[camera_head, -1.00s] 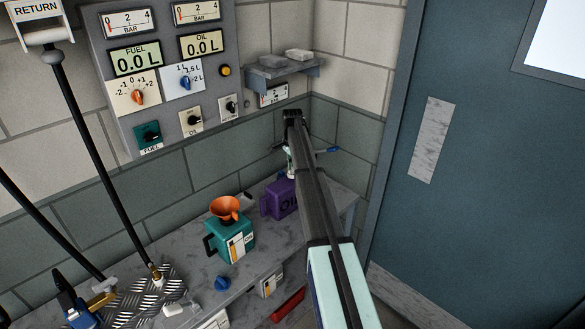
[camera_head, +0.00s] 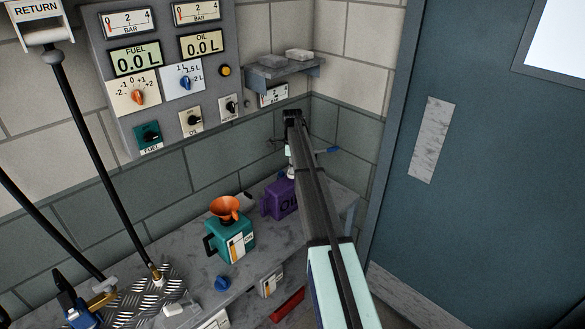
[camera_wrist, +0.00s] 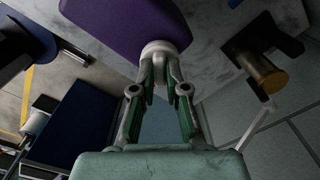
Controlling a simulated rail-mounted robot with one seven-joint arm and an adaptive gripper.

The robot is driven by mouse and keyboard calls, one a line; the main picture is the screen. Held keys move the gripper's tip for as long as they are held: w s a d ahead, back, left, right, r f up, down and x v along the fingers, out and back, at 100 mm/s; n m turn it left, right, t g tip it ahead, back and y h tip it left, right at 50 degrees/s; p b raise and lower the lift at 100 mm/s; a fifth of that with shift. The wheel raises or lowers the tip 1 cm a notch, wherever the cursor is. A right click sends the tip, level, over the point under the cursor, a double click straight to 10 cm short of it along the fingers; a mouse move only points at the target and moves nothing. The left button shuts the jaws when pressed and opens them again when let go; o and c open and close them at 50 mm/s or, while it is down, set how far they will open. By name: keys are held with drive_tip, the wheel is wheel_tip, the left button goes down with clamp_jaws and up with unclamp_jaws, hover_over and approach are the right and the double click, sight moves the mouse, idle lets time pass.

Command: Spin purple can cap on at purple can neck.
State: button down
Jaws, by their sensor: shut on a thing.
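The purple can (camera_head: 280,198) stands on the bench near the corner, partly hidden behind my arm. It also fills the upper part of the wrist view (camera_wrist: 125,25). My gripper (camera_wrist: 160,58) is shut on a pale, round cap-like piece (camera_wrist: 160,47) at the edge of the purple can. I take this piece to be the purple can cap. The can's neck is hidden, and I cannot tell whether the cap is seated on it or just above it. In the head view my gripper (camera_head: 291,168) is mostly hidden behind my arm, over the can.
A teal can (camera_head: 232,240) with an orange funnel (camera_head: 225,207) stands left of the purple can. A blue knob-like cap (camera_head: 222,283) lies in front. A shelf (camera_head: 285,72) and control panel (camera_head: 165,70) are on the wall. A door (camera_head: 480,170) stands at right.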

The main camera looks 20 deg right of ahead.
drive_tip(key=shift+m, duration=0.4)
drive_tip(key=m, duration=0.2)
drive_tip(key=shift+m, duration=1.1)
drive_tip(key=m, duration=0.2)
drive_tip(key=shift+m, duration=0.4)
drive_tip(key=c, duration=1.1)
unclamp_jaws()
